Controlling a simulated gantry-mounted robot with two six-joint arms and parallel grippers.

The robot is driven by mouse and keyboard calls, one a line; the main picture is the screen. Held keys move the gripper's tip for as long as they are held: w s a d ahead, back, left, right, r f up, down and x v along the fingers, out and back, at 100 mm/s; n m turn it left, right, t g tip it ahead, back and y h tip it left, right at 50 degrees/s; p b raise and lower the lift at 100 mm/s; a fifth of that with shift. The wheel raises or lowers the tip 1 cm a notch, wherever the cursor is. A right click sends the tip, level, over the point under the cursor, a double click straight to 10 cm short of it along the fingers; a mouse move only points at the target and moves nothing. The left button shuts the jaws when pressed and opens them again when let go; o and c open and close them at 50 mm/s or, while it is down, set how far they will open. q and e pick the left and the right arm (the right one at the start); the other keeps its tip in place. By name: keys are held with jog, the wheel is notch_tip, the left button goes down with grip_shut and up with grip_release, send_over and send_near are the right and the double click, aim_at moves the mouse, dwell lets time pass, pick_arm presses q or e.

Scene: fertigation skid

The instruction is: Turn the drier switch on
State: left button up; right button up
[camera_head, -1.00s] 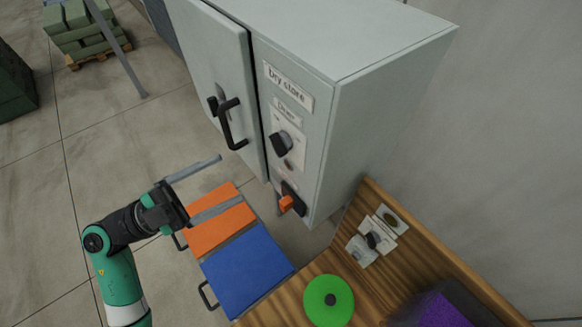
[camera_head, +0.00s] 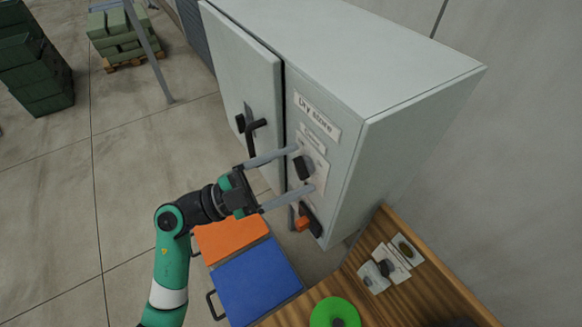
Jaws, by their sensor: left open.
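The drier switch (camera_head: 301,168) is a black knob on a white plate on the narrow right front panel of the grey cabinet, below the "Dry store" sign (camera_head: 317,115). My left gripper (camera_head: 304,168) is open, and its two long grey fingers reach toward the panel. In this view one fingertip is above the knob and the other below it. I cannot tell whether either finger touches the knob or the plate. My right gripper is not in view.
The cabinet door (camera_head: 240,95) with its black handle (camera_head: 251,133) is just left of the panel. An orange-and-black switch (camera_head: 303,223) sits below the knob. Orange (camera_head: 233,240) and blue (camera_head: 258,285) cases lie below. A wooden bench (camera_head: 400,292) bears a green disc (camera_head: 335,312).

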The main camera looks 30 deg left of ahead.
pick_arm(q)
grip_shut()
dwell(0.4)
jog(key=m+p, duration=0.2)
jog(key=m+g+p, duration=0.1)
jog(key=m, duration=0.1)
jog(key=shift+r+g+p, duration=0.3)
jog(key=shift+r+p, duration=0.05)
jog(key=shift+p, duration=0.05)
jog(key=m+g+p, duration=0.1)
jog(key=m+p, duration=0.1)
jog(key=m, duration=0.1)
jog(key=shift+y, duration=0.3)
jog(key=shift+m+g+p, duration=0.4)
jog(key=shift+m, duration=0.6)
jog(key=m+y, duration=0.1)
jog(key=m, duration=0.2)
jog(key=shift+f+g+y, duration=0.1)
jog(key=shift+g+y, duration=0.2)
jog(key=m+y, duration=0.2)
jog(key=m, duration=0.2)
jog(key=shift+m, duration=0.4)
jog(key=shift+y, duration=0.4)
